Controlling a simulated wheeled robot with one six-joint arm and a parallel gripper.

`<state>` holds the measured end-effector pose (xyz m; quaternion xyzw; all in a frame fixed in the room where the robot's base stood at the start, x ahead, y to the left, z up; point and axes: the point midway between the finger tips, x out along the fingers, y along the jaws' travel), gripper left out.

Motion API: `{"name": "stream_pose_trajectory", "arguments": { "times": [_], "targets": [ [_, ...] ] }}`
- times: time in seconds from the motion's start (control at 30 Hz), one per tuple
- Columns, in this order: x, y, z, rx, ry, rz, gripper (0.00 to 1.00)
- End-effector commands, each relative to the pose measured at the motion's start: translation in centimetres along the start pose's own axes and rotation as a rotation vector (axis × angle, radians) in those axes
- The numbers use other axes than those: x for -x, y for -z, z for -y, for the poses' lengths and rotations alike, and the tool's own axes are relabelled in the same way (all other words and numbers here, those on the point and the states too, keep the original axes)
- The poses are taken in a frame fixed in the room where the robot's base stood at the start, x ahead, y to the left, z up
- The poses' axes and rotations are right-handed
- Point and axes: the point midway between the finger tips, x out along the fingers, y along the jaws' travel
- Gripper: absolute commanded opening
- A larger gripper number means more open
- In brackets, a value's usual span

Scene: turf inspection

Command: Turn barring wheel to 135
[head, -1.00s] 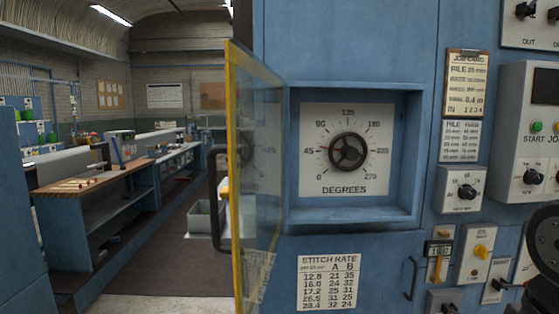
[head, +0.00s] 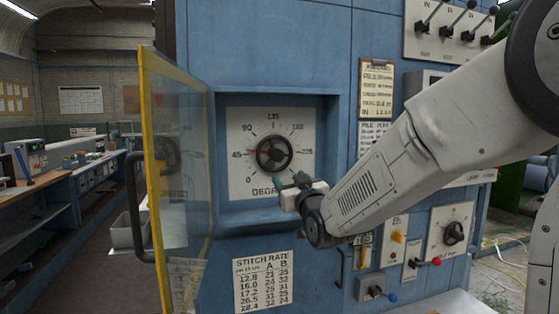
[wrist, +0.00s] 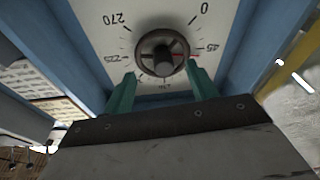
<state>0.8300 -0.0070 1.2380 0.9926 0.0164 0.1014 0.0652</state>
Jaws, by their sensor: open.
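The barring wheel (head: 274,155) is a dark, spoked handwheel on a white degree dial (head: 240,190) in a recess of the blue cabinet. Its red pointer mark (head: 241,153) points left, close to 45. The wrist view shows the wheel (wrist: 161,53) upside down, with the red mark a little past 45 on the 90 side. My gripper (head: 290,181) is open and empty at the lower right of the wheel in the head view. In the wrist view its two green fingers (wrist: 162,88) stand apart on either side of the wheel's near edge. I cannot tell whether they touch it.
A yellow-framed clear door (head: 148,170) with a dark handle stands open left of the recess. The recess walls (head: 328,150) box in the dial. A stitch rate card (head: 263,283) is below. Levers (head: 455,20) and knobs are at right. The aisle at left is free.

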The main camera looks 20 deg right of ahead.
Motion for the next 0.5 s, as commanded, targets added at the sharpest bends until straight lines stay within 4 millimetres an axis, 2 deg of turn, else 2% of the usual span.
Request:
{"name": "stream_pose_trajectory", "arguments": {
  "times": [0.2, 0.37, 0.5],
  "targets": [
    [-1.3, 1.0, 0.2, 0.012, -0.015, -0.17, 0.58],
    [-2.8, 1.5, 0.2, 0.013, -0.017, -0.191, 0.58],
    [-5.1, 1.9, 0.1, 0.013, -0.017, -0.189, 0.58]
  ]
}}
